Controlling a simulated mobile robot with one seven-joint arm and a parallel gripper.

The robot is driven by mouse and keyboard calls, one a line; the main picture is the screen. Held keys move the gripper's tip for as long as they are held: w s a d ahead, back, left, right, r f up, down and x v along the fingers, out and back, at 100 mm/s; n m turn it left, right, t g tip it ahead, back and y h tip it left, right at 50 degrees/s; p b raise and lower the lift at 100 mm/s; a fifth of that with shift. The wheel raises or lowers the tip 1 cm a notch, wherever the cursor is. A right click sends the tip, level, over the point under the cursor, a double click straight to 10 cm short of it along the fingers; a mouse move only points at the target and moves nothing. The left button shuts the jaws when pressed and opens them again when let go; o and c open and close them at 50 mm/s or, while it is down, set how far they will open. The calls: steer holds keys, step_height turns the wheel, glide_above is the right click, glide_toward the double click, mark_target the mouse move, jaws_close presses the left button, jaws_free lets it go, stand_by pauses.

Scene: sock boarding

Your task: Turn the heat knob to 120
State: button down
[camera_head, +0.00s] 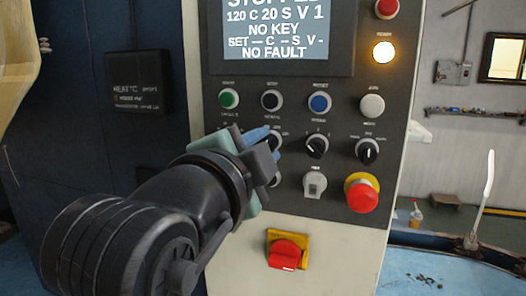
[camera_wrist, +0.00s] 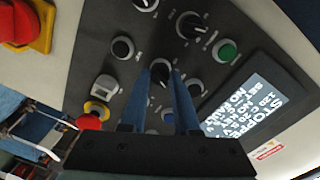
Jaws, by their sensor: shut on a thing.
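My gripper (camera_head: 266,138) is at the control panel (camera_head: 350,75), its blue fingers shut on a black knob (camera_head: 277,142) in the knob row. In the wrist view, my gripper (camera_wrist: 167,72) has a finger on either side of this knob (camera_wrist: 160,72), and its white pointer mark shows. Its label is too small to read, so I cannot tell by name that it is the heat knob. The screen (camera_head: 276,30) reads "STOPPED", "120 C 20 S V 1", "NO KEY", "SET", "NO FAULT". My wrist hides the panel's lower left in the head view.
Black knobs (camera_head: 316,146) and (camera_head: 367,151) sit right of my gripper. Above are green (camera_head: 228,98), black (camera_head: 271,100), blue (camera_head: 319,103) and white (camera_head: 372,106) buttons. A key switch (camera_head: 314,185), red emergency stop (camera_head: 362,194) and red-yellow switch (camera_head: 286,252) are below.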

stand_by(0.3)
steer(key=c, duration=0.6)
jaws_free()
steer(key=shift+c, duration=0.2)
steer(key=b+v, duration=0.2)
steer(key=v, duration=1.1)
steer(key=shift+b, duration=0.35)
steer(key=s+d+r+n+t+y, duration=0.1)
steer(key=d+r+n+t+y, duration=0.3)
steer(key=r+n+t, duration=0.5)
steer(key=n+t+y, duration=0.1)
steer(key=n, duration=0.6)
steer(key=shift+s+r+n+t, duration=0.3)
steer(key=shift+s+r+n, duration=0.05)
steer(key=shift+n, duration=0.05)
